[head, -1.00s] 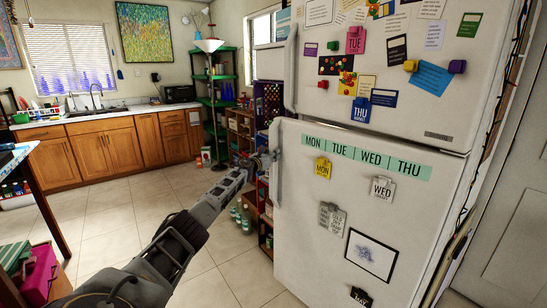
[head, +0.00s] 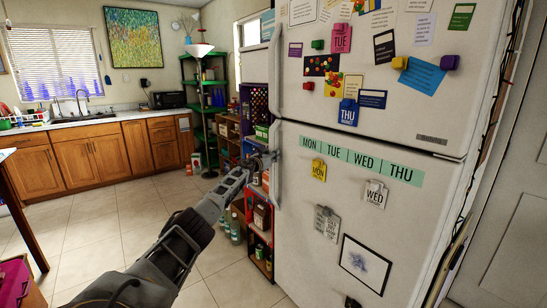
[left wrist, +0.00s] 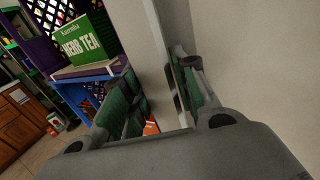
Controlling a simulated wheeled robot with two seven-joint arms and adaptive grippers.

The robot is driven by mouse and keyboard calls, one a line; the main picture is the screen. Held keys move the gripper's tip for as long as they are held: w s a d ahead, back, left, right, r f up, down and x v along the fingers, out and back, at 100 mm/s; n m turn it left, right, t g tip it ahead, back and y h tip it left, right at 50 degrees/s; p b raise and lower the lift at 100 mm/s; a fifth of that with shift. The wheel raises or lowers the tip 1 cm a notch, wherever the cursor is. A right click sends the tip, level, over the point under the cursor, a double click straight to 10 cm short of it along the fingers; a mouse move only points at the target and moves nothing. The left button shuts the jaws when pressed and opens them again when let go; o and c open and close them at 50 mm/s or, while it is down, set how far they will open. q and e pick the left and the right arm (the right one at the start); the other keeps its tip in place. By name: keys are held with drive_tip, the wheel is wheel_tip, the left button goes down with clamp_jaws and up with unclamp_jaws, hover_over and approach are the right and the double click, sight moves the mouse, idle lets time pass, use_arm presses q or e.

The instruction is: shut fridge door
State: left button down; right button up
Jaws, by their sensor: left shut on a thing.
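The white fridge has an upper door (head: 365,75) and a lower door (head: 330,220), both covered in magnets and notes. Both doors look flush with the fridge front in the head view. My left gripper (head: 270,160) is at the upper end of the lower door's handle (head: 277,185). In the left wrist view its fingers (left wrist: 160,100) stand on either side of the white handle and are shut on it. My right gripper is not in view.
A crate shelf (head: 258,215) with boxes and bottles stands just left of the fridge. A green herb tea box (left wrist: 82,40) sits on it. Wooden cabinets (head: 95,155) line the back wall. The tiled floor (head: 110,215) between is clear.

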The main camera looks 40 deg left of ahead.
use_arm(q)
drive_tip(key=shift+w+d+r, duration=0.1)
drive_tip(key=shift+d+r, duration=0.05)
drive_tip(key=shift+r, duration=0.05)
drive_tip(key=c, duration=1.5)
unclamp_jaws()
drive_tip(key=o, duration=0.3)
drive_tip(key=shift+w+d+f, duration=0.1)
drive_tip(key=shift+w+f, duration=0.05)
drive_tip(key=shift+w, duration=0.1)
drive_tip(key=shift+o, duration=0.2)
drive_tip(key=shift+s, duration=0.1)
drive_tip(key=shift+s, duration=0.15)
drive_tip(key=v, duration=1.1)
drive_tip(key=shift+s, duration=0.25)
